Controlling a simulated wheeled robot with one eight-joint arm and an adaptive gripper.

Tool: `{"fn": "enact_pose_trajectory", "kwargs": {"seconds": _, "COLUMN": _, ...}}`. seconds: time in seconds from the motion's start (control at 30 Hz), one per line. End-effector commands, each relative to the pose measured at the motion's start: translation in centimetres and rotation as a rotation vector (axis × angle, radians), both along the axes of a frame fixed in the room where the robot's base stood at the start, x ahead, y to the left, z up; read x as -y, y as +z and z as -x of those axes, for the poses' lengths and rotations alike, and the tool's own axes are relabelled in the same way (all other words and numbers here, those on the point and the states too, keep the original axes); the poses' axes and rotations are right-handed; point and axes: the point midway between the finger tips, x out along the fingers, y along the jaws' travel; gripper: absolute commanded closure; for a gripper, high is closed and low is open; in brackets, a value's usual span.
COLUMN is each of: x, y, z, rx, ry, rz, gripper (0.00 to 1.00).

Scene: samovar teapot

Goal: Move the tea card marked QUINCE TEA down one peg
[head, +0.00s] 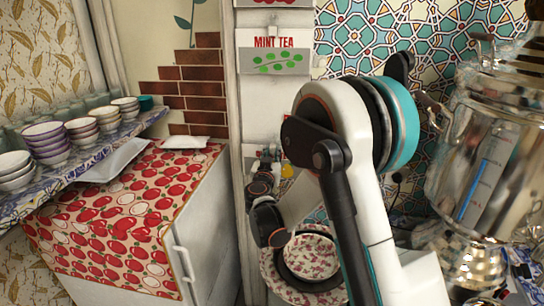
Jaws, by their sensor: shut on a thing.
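A white card with a yellow fruit picture (288,171) shows low on the white upright board (272,108), mostly hidden behind my gripper and arm. Its lettering cannot be read, so I cannot confirm that it says QUINCE TEA. My gripper (266,160) is in front of the board, shut on this card; its fingers are small and dark here. A card marked MINT TEA (274,61) with green leaves hangs higher on the board. Above it, the bottom of a card with red pictures (275,4) shows.
A samovar (490,140) stands at the right. A patterned plate (310,258) is below my gripper, partly behind my arm.

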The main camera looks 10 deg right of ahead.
Motion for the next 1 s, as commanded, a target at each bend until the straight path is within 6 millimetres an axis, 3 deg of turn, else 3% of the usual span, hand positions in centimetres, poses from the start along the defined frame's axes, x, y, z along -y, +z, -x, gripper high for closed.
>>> {"fn": "enact_pose_trajectory", "kwargs": {"seconds": 0.03, "x": 0.0, "y": 0.0, "z": 0.0, "rx": 0.000, "ry": 0.000, "rz": 0.000, "gripper": 1.00}}
{"fn": "enact_pose_trajectory", "kwargs": {"seconds": 0.07, "x": 0.0, "y": 0.0, "z": 0.0, "rx": 0.000, "ry": 0.000, "rz": 0.000, "gripper": 0.76}}
{"fn": "enact_pose_trajectory", "kwargs": {"seconds": 0.13, "x": 0.0, "y": 0.0, "z": 0.0, "rx": 0.000, "ry": 0.000, "rz": 0.000, "gripper": 0.60}}
{"fn": "enact_pose_trajectory", "kwargs": {"seconds": 0.17, "x": 0.0, "y": 0.0, "z": 0.0, "rx": 0.000, "ry": 0.000, "rz": 0.000, "gripper": 0.57}}
{"fn": "enact_pose_trajectory", "kwargs": {"seconds": 0.57, "x": -0.2, "y": 0.0, "z": 0.4, "rx": 0.000, "ry": 0.001, "rz": 0.000, "gripper": 0.57}}
{"fn": "enact_pose_trajectory", "kwargs": {"seconds": 0.67, "x": -0.7, "y": 0.0, "z": 1.4, "rx": 0.000, "ry": 0.003, "rz": 0.000, "gripper": 0.57}}
{"fn": "enact_pose_trajectory", "kwargs": {"seconds": 1.0, "x": -3.3, "y": 0.0, "z": 7.6, "rx": 0.000, "ry": 0.003, "rz": 0.000, "gripper": 0.57}}
